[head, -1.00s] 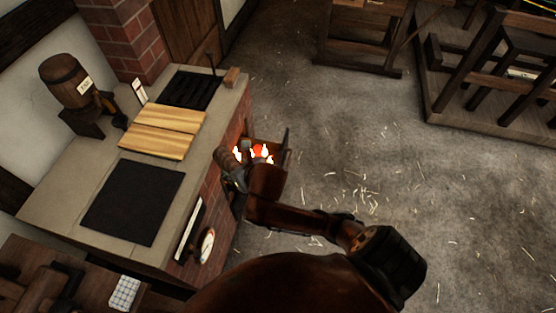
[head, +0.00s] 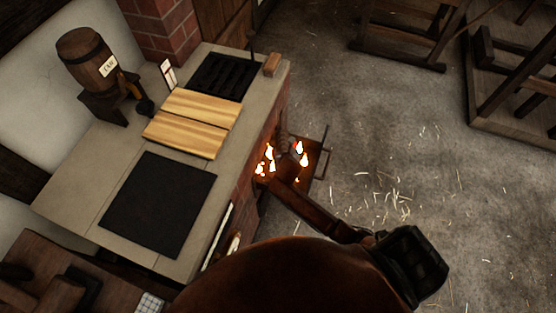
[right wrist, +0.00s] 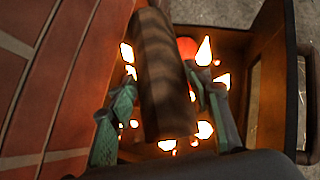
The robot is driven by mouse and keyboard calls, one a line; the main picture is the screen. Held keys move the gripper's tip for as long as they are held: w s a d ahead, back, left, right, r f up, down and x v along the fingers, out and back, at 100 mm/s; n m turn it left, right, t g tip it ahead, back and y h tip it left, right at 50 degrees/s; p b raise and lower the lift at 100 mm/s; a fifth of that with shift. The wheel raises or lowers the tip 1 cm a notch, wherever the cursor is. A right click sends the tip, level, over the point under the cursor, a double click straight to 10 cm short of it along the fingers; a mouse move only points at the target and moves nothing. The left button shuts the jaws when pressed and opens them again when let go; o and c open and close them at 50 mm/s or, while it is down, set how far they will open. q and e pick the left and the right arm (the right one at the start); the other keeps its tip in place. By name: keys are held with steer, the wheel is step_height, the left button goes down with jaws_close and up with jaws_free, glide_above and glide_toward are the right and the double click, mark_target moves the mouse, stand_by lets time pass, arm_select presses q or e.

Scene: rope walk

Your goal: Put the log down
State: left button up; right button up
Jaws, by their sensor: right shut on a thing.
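The log (right wrist: 158,75) is a dark brown, banded piece of wood, seen lengthwise in the right wrist view. My right gripper (right wrist: 166,92) is shut on it, with one greenish finger on each side. In the head view my right gripper (head: 273,180) is at the stove's firebox, partly hidden by its own arm and the glow. Flames (right wrist: 204,52) and a red ember (right wrist: 187,47) show around and beyond the log. I cannot tell whether the log touches the fire bed. My left gripper is not in view.
The open firebox door (head: 322,152) stands to the right of the flames. The brick stove front (right wrist: 45,70) is close on the left. The stove top (head: 80,180) holds a dark plate (head: 158,205), wooden boards (head: 190,122) and a grate (head: 222,76). Straw-strewn floor (head: 400,140) is open to the right.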

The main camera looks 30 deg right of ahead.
steer(key=f+b, duration=0.1)
steer(key=f, duration=0.4)
steer(key=d+f+b, duration=0.1)
steer(key=f, duration=0.1)
steer(key=shift+w+f+b, duration=0.1)
steer(key=shift+f+b, duration=0.2)
steer(key=shift+b, duration=0.05)
step_height(320, 180, down, 3)
steer(key=shift+f+b, duration=0.15)
steer(key=shift+b, duration=0.7)
steer(key=shift+f+b, duration=0.3)
steer(key=shift+f, duration=0.5)
steer(key=shift+r, duration=0.15)
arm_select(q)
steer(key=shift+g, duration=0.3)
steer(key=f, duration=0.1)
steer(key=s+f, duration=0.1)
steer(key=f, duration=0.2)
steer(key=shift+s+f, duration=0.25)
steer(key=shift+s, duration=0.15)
arm_select(e)
steer(key=o, duration=1.3)
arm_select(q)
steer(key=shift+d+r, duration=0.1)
arm_select(e)
steer(key=shift+r, duration=0.1)
